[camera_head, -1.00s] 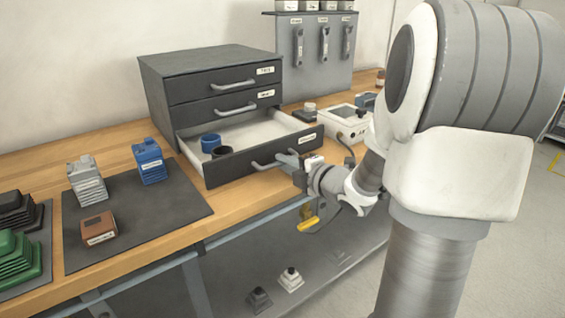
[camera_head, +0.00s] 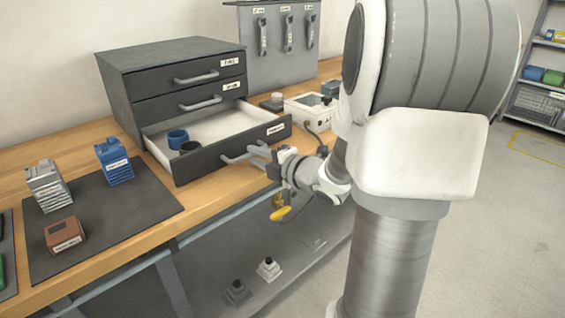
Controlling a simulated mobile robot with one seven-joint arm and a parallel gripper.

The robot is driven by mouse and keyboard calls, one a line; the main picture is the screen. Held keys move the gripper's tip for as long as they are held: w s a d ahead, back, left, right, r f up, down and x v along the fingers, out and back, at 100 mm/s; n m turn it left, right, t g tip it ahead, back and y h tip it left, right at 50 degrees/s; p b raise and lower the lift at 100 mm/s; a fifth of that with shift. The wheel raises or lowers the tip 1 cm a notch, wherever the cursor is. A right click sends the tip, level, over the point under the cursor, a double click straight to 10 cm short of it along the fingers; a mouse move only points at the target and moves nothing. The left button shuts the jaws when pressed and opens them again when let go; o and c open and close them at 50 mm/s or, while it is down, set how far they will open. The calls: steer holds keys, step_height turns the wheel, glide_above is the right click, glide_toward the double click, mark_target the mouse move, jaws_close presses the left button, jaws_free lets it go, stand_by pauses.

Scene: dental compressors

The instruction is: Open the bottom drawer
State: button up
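A dark grey drawer cabinet (camera_head: 118,92) with three drawers stands on the wooden workbench. Its bottom drawer (camera_head: 205,158) is pulled well out, showing a pale inside. The top drawer (camera_head: 172,78) and middle drawer (camera_head: 177,104) are closed. My gripper (camera_head: 262,153) is at the right part of the bottom drawer's handle (camera_head: 232,158). The fingers are small and partly merge with the handle, so I cannot tell whether they are closed on it.
A white box device (camera_head: 309,108) stands right of the cabinet. Open floor (camera_head: 500,220) lies at the right.

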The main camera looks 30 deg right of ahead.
steer(key=v, duration=1.6)
steer(key=shift+r, duration=0.25)
